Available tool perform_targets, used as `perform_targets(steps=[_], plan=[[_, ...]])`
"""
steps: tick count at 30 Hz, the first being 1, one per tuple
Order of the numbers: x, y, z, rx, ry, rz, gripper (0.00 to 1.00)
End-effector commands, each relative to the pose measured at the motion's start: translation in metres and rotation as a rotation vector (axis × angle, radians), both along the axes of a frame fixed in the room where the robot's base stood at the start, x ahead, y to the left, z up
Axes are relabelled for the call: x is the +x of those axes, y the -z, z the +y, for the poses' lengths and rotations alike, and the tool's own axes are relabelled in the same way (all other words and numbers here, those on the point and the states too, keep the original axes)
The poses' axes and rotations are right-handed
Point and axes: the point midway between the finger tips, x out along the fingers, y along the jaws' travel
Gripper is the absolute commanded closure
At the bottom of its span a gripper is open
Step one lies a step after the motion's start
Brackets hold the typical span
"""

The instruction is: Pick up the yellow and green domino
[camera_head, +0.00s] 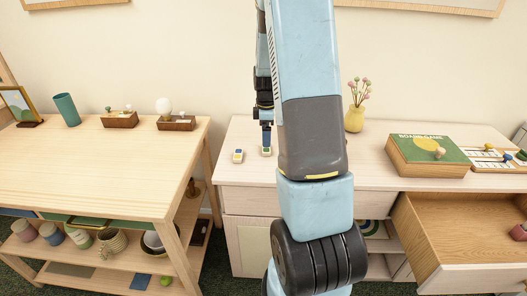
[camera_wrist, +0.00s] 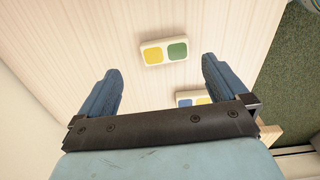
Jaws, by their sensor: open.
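The yellow and green domino (camera_wrist: 164,52) is a small white tile with one yellow and one green square. It lies flat on the pale wooden top, just ahead of and between my fingertips in the wrist view. In the head view it is a small tile (camera_head: 266,151) just below my gripper (camera_head: 266,134). In the wrist view my gripper (camera_wrist: 161,67) is open, its blue fingers spread with nothing between them. A second domino, blue and yellow (camera_wrist: 184,102), is partly hidden behind the gripper's dark bar; it also shows in the head view (camera_head: 238,156).
The cabinet top (camera_head: 380,165) holds a yellow vase (camera_head: 354,119), a board game box (camera_head: 428,155) and a game board (camera_head: 495,160) to the right. An open drawer (camera_head: 460,235) juts out below. A wooden shelf table (camera_head: 85,170) stands at left.

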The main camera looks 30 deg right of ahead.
Motion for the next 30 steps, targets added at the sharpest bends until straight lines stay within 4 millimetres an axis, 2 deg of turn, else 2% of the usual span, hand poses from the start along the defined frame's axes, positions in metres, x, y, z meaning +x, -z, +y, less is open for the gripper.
perform_targets(steps=[12,22,23,30], plan=[[-0.005,0.046,0.004,0.001,-0.001,0.002,0.00],[-0.005,0.052,0.004,0.000,-0.001,-0.001,0.00],[-0.005,0.052,0.004,0.000,-0.001,-0.001,0.01],[-0.005,0.052,0.004,0.000,-0.002,-0.001,0.24]])
